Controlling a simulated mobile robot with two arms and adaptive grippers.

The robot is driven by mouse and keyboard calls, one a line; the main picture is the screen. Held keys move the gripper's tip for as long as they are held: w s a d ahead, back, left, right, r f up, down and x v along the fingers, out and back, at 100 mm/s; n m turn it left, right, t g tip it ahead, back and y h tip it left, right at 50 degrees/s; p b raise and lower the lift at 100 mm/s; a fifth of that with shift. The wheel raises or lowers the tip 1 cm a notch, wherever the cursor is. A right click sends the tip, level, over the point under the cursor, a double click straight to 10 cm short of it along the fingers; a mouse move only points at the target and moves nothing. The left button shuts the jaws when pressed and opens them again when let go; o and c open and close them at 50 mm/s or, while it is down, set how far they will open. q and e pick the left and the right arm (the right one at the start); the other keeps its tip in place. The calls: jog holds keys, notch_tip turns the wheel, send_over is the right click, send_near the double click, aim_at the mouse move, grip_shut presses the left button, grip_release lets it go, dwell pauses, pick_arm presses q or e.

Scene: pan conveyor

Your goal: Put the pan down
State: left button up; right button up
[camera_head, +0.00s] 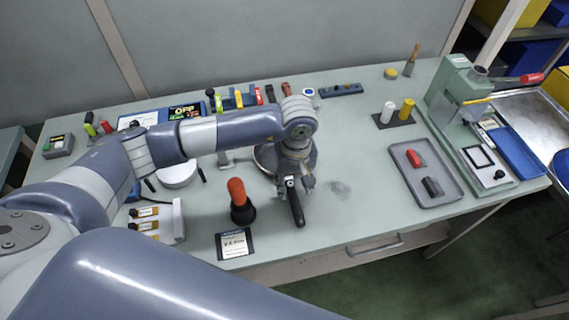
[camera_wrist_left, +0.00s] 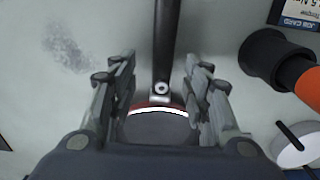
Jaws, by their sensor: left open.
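The pan (camera_head: 266,157) stands on the light green worktop, partly hidden under my left arm and wrist. Its black handle (camera_head: 296,207) points toward the table's front edge. In the left wrist view the pan's handle (camera_wrist_left: 167,40) runs up between the fingers, and part of the pan's rim (camera_wrist_left: 157,111) shows below. My left gripper (camera_head: 298,186) is over the handle's root; in the left wrist view the gripper (camera_wrist_left: 158,90) is open, with a finger on each side and gaps to the handle. My right gripper is not in view.
An orange-topped black tool (camera_head: 240,200) stands left of the handle, with a job card (camera_head: 234,244) in front. A grey tray (camera_head: 399,153) with a red and a dark item lies right, beside a green press (camera_head: 455,90). The worktop (camera_head: 345,215) right of the handle is clear.

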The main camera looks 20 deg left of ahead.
aim_at(293, 192)
pick_arm(q)
jog(key=shift+s+a+f+p, duration=0.1)
jog(key=shift+s+f+p, duration=0.1)
jog(key=shift+f, duration=0.4)
jog(key=shift+s+f+p, duration=0.1)
jog(key=shift+f+p, duration=0.1)
jog(key=shift+f, duration=0.35)
jog(key=shift+w+f, duration=0.1)
jog(key=shift+f, duration=0.5)
grip_shut()
jog(key=shift+w+r, duration=0.1)
jog(key=shift+r, duration=0.1)
